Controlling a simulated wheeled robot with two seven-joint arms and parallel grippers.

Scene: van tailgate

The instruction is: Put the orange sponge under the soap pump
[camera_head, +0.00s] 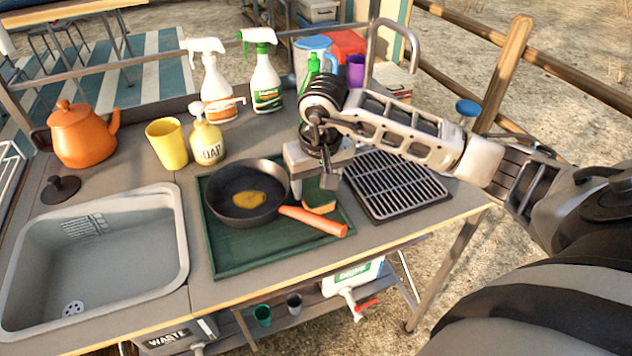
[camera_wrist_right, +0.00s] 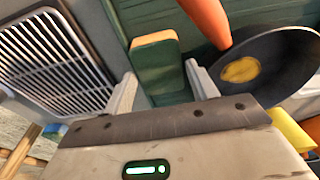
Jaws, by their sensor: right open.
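The orange sponge (camera_head: 319,203), with a green side, lies on the green tray (camera_head: 232,262), right of the pan; my gripper partly hides it. In the wrist view the sponge (camera_wrist_right: 154,50) shows ahead of and between my fingers. My right gripper (camera_head: 318,184) is open above the sponge, pointing down, with nothing held; its two fingers also show apart in the wrist view (camera_wrist_right: 162,88). The yellow soap pump (camera_head: 208,141), labelled SOAP, stands upright on the counter behind the pan. My left gripper is not in view.
A black pan (camera_head: 246,190) with an orange handle (camera_head: 313,221) sits on the tray, its handle close in front of the sponge. A yellow cup (camera_head: 167,144) and spray bottles (camera_head: 218,90) stand near the pump. A drying rack (camera_head: 395,187) lies right; a sink (camera_head: 92,255) is left.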

